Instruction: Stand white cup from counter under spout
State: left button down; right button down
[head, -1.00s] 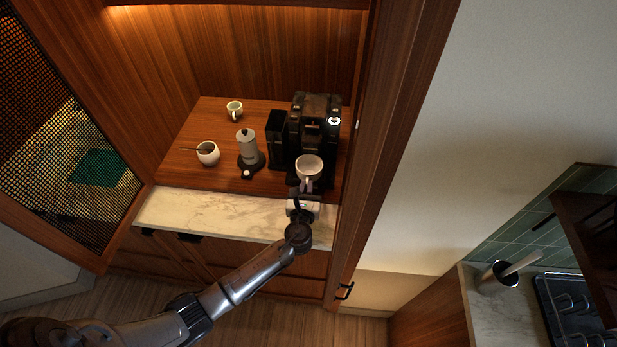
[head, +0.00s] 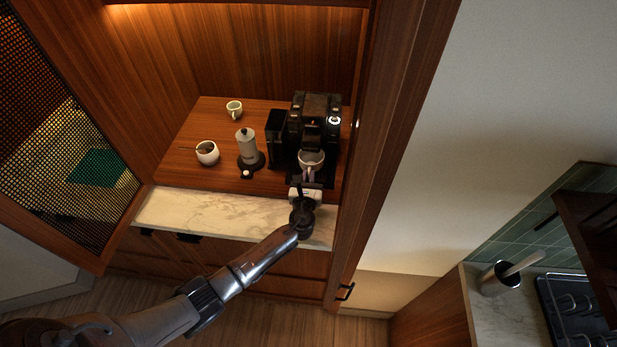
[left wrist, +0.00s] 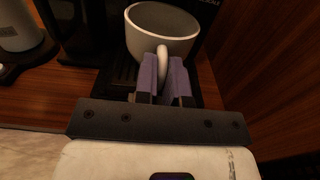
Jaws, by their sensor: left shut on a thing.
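The white cup (head: 311,160) is upright at the front of the black coffee machine (head: 316,112), below its spout (head: 312,132). In the left wrist view the cup (left wrist: 163,24) is over the machine's dark drip tray (left wrist: 122,78); I cannot tell whether its base touches the tray. My left gripper (head: 308,178) is shut on the cup's handle, with its purple-grey finger pads (left wrist: 163,78) on either side of the handle. My right gripper is not in view.
A grey moka pot (head: 248,147) on a dark base stands left of the machine. A white bowl-like pot with a spoon (head: 207,153) and another cup (head: 234,109) stand farther left. The wooden cabinet side (head: 358,150) is close on the right. The marble counter front (head: 205,214) is clear.

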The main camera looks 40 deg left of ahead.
pick_arm(q)
jog(key=shift+f, duration=0.15)
jog(key=c, duration=1.2)
grip_release()
